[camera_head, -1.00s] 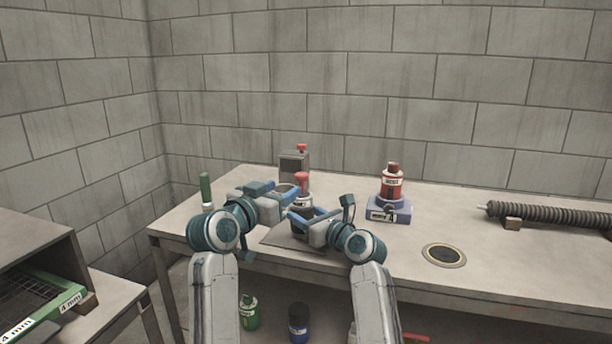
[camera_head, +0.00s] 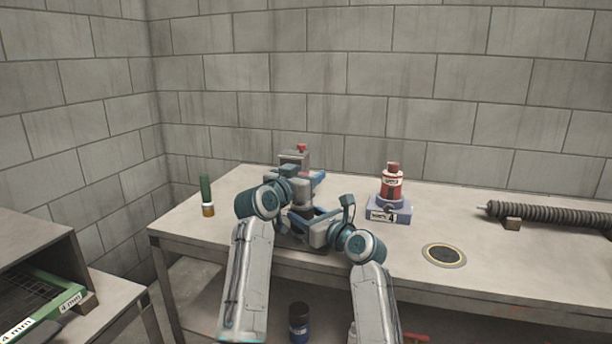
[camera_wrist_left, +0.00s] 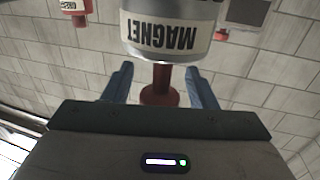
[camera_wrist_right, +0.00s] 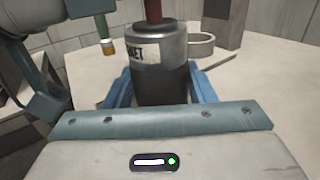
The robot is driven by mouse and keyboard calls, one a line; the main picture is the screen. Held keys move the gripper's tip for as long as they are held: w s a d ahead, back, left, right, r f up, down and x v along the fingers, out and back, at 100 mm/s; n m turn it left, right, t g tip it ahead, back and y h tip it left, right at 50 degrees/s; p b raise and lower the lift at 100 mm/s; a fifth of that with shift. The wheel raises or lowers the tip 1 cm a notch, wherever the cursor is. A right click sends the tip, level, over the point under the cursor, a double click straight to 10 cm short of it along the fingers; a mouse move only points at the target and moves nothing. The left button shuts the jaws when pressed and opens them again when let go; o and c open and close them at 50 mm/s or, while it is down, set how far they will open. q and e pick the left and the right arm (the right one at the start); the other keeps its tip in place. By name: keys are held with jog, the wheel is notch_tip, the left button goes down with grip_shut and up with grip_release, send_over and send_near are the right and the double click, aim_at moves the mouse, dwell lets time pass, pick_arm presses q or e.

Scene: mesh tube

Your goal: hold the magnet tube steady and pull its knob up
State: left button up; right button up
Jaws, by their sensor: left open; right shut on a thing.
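The magnet tube has a silver collar with a MAGNET label and a dark lower body; it stands upright in the right wrist view (camera_wrist_right: 157,52). My right gripper (camera_wrist_right: 160,88) is shut on its dark body. The red knob (camera_wrist_left: 160,88) sticks out of the tube's top and is cut off in the right wrist view (camera_wrist_right: 153,10). My left gripper (camera_wrist_left: 158,80) is open, its blue fingers on either side of the knob, with gaps visible. The left wrist view shows the tube (camera_wrist_left: 168,28) upside down. In the head view my arms hide most of the tube.
A green-topped tube (camera_head: 206,192) stands at the table's left. A red bottle (camera_head: 392,184) sits on a blue-grey base (camera_head: 388,213) marked 4. A grey box (camera_head: 293,158) is behind my grippers. A ribbed dark tube (camera_head: 550,215) lies at right. The front right tabletop is mostly clear.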

pick_arm(q)
grip_shut()
jog(key=shift+r, duration=2.5)
pick_arm(e)
jog(key=shift+f, duration=0.1)
pick_arm(q)
grip_release()
jog(key=shift+s+a, duration=0.1)
jog(key=shift+s, duration=0.05)
jog(key=v, duration=1.1)
jog(key=shift+s+a, duration=0.2)
jog(key=shift+s, duration=0.15)
